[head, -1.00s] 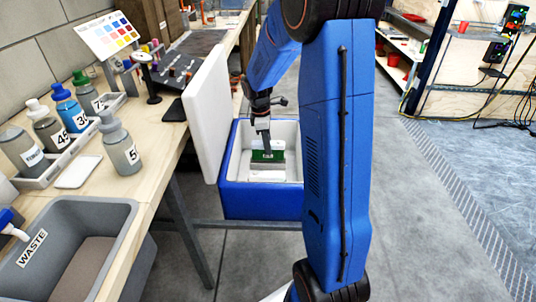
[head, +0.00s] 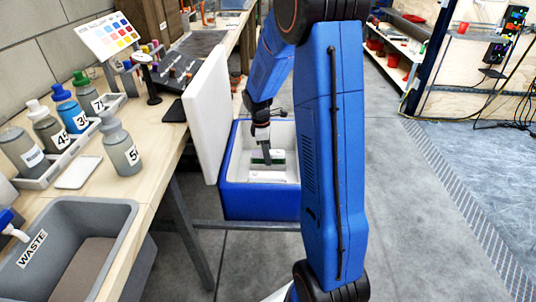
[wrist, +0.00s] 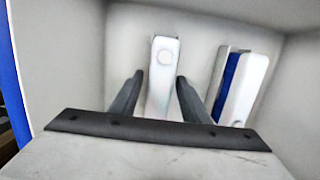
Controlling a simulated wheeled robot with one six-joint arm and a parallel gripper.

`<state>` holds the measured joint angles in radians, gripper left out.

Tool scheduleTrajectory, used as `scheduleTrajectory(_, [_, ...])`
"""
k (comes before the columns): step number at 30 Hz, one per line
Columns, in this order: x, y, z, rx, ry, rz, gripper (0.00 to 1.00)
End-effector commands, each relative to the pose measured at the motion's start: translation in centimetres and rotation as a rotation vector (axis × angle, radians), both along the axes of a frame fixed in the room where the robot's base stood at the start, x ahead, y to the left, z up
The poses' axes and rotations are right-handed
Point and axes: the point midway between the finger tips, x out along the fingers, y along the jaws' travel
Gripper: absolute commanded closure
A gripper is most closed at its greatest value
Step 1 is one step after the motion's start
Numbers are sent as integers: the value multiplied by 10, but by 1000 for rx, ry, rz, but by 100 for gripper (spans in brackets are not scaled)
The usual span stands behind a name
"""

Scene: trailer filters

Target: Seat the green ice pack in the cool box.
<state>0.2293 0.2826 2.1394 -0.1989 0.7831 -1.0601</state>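The cool box (head: 240,200) is blue outside and pale inside, with its white lid standing open at the left. The green ice pack (head: 277,156) is inside it, showing a green face and a white top edge. My gripper (head: 266,158) reaches down into the box at this pack. In the wrist view, a white-topped pack (wrist: 162,70) with a round cap stands between the two dark fingers of my gripper (wrist: 160,85). The fingers are apart, with a gap visible at least on the left. The pack's green face and underside are hidden there.
A second pack, blue and white (wrist: 240,90), sits to the right in the wrist view, in the same box. The box walls are close around my gripper. A bench with bottles (head: 120,145) and a grey waste bin (head: 120,225) stands at the left.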

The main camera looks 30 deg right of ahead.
Motion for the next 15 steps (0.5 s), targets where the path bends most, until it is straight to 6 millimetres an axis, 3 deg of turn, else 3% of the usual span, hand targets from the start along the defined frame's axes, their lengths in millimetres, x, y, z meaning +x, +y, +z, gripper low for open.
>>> scheduleTrajectory(8, [0, 0, 3, 0, 0, 0, 58])
scheduleTrajectory(15, [3, 3, 33, -1, -4, 2, 58])
